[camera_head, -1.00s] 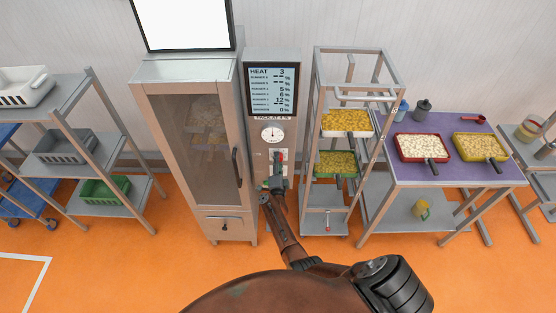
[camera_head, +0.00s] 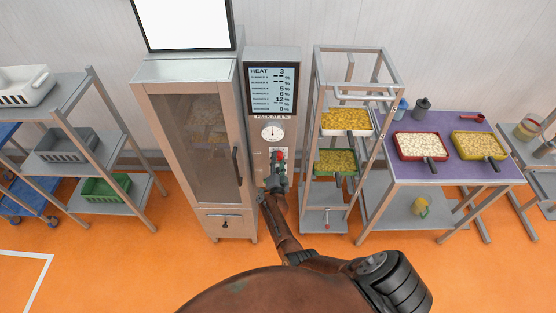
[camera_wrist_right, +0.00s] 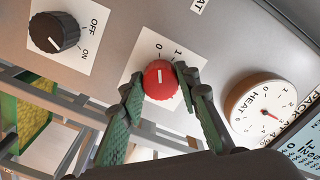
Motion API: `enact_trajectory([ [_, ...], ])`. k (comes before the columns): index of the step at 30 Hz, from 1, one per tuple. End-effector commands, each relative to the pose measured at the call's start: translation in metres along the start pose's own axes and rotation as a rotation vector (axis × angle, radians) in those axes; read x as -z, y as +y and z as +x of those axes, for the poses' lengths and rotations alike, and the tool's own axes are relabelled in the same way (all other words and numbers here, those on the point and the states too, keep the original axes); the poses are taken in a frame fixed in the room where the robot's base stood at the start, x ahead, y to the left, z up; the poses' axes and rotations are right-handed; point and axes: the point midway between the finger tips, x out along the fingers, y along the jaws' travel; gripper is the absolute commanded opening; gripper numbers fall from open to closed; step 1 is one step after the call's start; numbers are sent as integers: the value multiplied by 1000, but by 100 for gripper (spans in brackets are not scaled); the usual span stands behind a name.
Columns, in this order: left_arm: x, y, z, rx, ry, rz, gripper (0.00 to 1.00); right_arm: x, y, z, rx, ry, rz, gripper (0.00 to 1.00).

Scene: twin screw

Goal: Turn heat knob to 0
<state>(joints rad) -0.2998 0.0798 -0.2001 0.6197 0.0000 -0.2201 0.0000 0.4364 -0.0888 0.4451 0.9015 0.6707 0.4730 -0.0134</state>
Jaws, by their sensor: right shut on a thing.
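The red knob (camera_wrist_right: 160,80) sits on a white plate marked 0 and 1 in the wrist view. Its white line points up in that picture, close to the 0. My right gripper (camera_wrist_right: 159,84) is shut on the red knob, a green-padded finger on each side. In the head view the gripper (camera_head: 277,181) is at the cabinet's control panel, with a bit of the red knob (camera_head: 279,156) showing above it. The display (camera_head: 271,90) reads HEAT 3. A white round HEAT dial (camera_wrist_right: 264,108) with a red pointer is beside the knob. My left gripper is out of view.
A black knob (camera_wrist_right: 54,32) marked OFF and ON is on the same panel. The tall glass-door cabinet (camera_head: 150,98) stands left of the panel. A metal rack (camera_head: 317,205) with trays stands close on the right, then a purple-topped table (camera_head: 463,177). Orange floor is open in front.

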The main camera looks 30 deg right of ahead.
Motion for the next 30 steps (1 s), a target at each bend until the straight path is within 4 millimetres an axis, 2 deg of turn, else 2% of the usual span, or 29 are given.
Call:
enact_trajectory([
  [8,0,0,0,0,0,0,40,0,2,-1,-2,0,-3,5],
  [9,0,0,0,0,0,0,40,0,2,-1,-2,0,-3,31],
  [16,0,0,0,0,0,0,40,0,1,0,-1,0,-1,47],
  [26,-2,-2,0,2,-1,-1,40,0,1,0,0,0,17,47],
  [30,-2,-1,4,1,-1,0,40,0,1,0,1,1,131,47],
])
